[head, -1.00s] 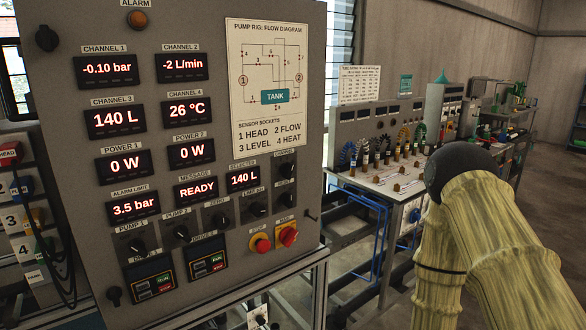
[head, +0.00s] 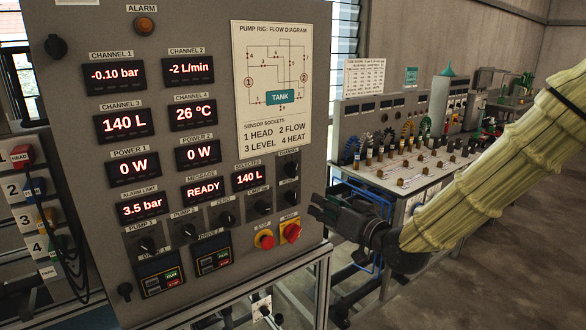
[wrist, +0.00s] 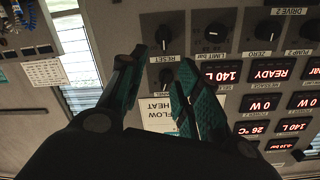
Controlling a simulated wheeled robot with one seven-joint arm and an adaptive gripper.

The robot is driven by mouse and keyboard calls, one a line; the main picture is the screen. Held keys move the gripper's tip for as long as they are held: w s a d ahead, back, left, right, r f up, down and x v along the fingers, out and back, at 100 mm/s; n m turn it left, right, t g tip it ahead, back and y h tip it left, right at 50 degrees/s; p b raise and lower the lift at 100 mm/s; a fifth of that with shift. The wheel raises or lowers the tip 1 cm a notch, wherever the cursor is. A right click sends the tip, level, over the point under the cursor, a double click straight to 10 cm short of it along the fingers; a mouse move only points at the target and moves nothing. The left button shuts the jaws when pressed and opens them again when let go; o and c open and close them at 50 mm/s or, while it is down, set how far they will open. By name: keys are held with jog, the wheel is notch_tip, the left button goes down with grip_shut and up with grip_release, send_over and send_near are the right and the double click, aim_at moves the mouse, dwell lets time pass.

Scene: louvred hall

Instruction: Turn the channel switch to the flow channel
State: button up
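The channel switch (head: 291,168) is a dark knob at the panel's right edge. The selected display (head: 249,177) reads 140 L, matching channel 3; the channel 2 display (head: 190,69) reads -2 L/min. My gripper (head: 318,207) is to the right of the panel's lower right part, apart from the switch. My gripper (wrist: 160,66) is open and empty. The switch's pointer direction is too small to tell.
The reset knob (head: 291,197) is just below the channel switch, and the limit knob (head: 263,207) is to its left. Red stop (head: 264,239) and main (head: 290,231) controls sit lower. A bench (head: 425,175) with cables stands behind the arm.

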send_near(296, 171)
jog(key=f, duration=0.1)
jog(key=shift+n+t+y, duration=0.3)
jog(key=shift+y, duration=0.1)
jog(key=shift+x, duration=4.45)
jog(key=shift+r, duration=0.1)
grip_shut()
